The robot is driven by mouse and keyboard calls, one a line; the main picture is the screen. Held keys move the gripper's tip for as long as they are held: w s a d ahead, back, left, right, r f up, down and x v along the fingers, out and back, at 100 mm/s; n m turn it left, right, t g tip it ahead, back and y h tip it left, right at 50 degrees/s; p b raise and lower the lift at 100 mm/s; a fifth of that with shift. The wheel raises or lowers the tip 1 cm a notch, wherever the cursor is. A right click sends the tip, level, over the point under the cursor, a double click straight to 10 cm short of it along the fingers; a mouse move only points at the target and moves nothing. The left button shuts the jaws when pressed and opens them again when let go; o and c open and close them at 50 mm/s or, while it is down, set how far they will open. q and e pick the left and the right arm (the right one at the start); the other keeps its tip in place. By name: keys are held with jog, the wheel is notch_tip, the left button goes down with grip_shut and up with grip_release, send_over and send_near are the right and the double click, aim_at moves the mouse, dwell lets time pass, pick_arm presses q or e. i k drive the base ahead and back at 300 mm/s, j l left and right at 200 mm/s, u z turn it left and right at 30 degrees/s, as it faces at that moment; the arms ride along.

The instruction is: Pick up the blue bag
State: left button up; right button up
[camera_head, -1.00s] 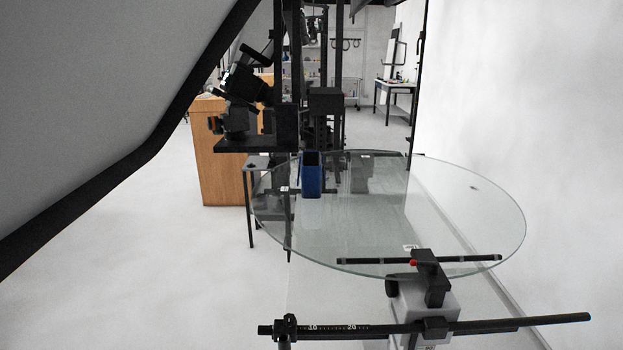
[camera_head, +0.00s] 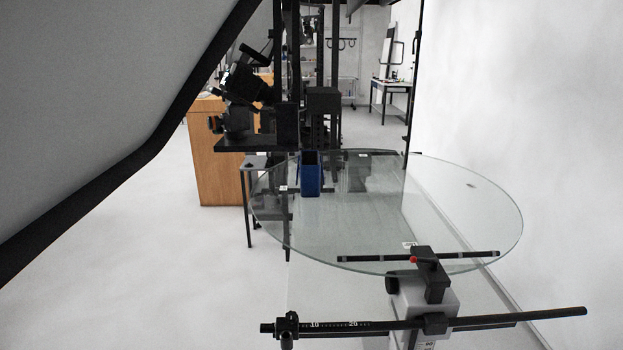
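The blue bag (camera_head: 311,180) stands upright on the far left part of a round glass turntable (camera_head: 440,215). It is small and box-shaped, with a dark open top. Neither of my grippers shows in the head view, and nothing is seen touching the bag.
A black rail with a scale (camera_head: 400,328) and a grey stand (camera_head: 425,300) are in front of the turntable. Black camera gear (camera_head: 240,95) and a wooden cabinet (camera_head: 212,165) stand behind left. A white backdrop closes the right. The floor at left is clear.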

aim_at(310, 173)
jog(key=k+j+z, duration=0.15)
jog(key=j, duration=0.3)
jog(key=k+j+z, duration=0.2)
jog(key=j, duration=0.2)
jog(key=k+j+z, duration=0.1)
jog(key=j, duration=0.25)
jog(key=k+j+z, duration=0.15)
jog(key=j, duration=0.15)
jog(key=k+j+z, duration=0.1)
jog(key=j, duration=0.25)
jog(key=j+z, duration=0.4)
jog(key=j, duration=0.65)
jog(key=i+j+z, duration=0.2)
jog(key=j, duration=0.45)
jog(key=k+j+z, duration=0.1)
jog(key=j+z, duration=0.15)
jog(key=j, duration=0.35)
jog(key=j+z, duration=0.2)
jog(key=j, duration=0.45)
jog(key=k+j+z, duration=0.2)
jog(key=j, duration=0.4)
jog(key=j+z, duration=0.2)
jog(key=j, duration=0.45)
jog(key=j+z, duration=0.4)
jog(key=j, duration=0.65)
jog(key=i+j+z, duration=0.2)
jog(key=j, duration=0.3)
jog(key=j+z, duration=0.25)
jog(key=j, duration=0.25)
